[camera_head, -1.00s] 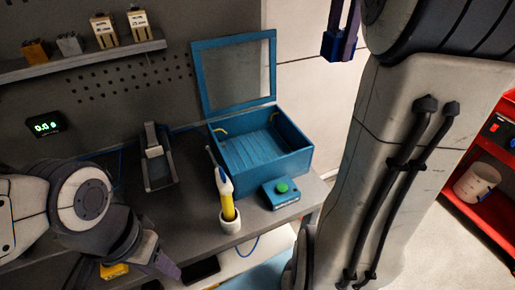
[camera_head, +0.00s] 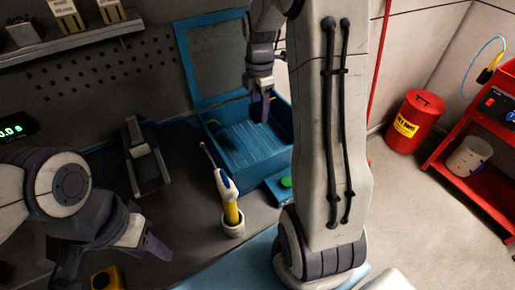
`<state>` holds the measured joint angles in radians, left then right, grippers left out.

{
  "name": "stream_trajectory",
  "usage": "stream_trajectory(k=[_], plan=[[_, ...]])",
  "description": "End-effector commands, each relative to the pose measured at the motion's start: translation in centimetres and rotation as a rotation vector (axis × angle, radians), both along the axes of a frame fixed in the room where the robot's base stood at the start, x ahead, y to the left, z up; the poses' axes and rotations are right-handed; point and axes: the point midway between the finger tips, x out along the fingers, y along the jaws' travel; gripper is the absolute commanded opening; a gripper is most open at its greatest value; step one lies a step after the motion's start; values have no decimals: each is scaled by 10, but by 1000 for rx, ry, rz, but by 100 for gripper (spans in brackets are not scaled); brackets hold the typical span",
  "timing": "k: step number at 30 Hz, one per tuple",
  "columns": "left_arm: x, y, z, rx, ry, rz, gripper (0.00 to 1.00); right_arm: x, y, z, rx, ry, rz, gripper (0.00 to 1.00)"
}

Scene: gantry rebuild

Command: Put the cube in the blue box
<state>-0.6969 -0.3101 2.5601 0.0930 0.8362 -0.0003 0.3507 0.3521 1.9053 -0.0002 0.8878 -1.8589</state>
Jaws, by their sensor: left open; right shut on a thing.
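The blue box (camera_head: 232,168) stands on the grey bench with its lid (camera_head: 180,50) raised at the back. Its inside, with a slatted floor, looks empty where I can see it. My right gripper (camera_head: 262,108) points down over the box's back right part, shut on the cube. The cube cannot be made out now against the blue box and dark fingers; a second ago it showed as a blue block. My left gripper (camera_head: 150,247) is open and empty at the front left of the bench.
A yellow and white tool (camera_head: 229,198) stands in a white cup before the box. A blue button unit (camera_head: 276,185) with a green button sits by the box's front right corner, partly behind my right arm. A dark stand (camera_head: 147,160) is left of the box.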

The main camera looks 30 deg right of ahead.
Motion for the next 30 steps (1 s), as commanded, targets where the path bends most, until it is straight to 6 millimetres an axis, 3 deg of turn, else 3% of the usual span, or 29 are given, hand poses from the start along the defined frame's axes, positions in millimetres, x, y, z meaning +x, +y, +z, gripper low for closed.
stream_trajectory(k=[12,24,30], plan=[[0,0,7,0,0,0,50,-2,7,-73,0,1,7,0],[0,0,15,0,0,1,50,-1,6,-118,0,-1,7,0],[0,0,14,0,0,1,50,-1,6,-121,-1,-4,7,0]])
